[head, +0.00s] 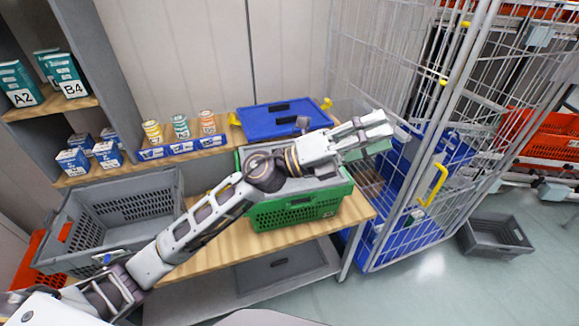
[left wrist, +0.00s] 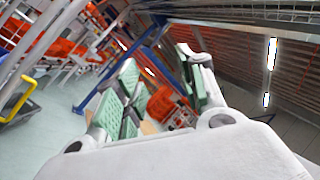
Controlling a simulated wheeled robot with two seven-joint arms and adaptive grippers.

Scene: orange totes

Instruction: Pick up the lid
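A flat blue lid (head: 268,122) lies at the back of the wooden table, behind the green crate, with yellow parts at its ends. My left arm reaches across the table from the lower left. My left gripper (head: 378,138) hangs in the air past the right end of the green crate, to the right of the lid and apart from it. Its green-padded fingers are spread with nothing between them, as the left wrist view (left wrist: 160,85) also shows. The lid cannot be made out in the left wrist view. My right gripper is in neither view.
A green crate (head: 300,212) and a grey crate (head: 125,207) stand on the table (head: 225,238). Small jars (head: 180,127) and boxes stand behind them. A wire cage trolley (head: 440,150) holding blue totes borders the table's right side. A grey crate (head: 495,235) is on the floor.

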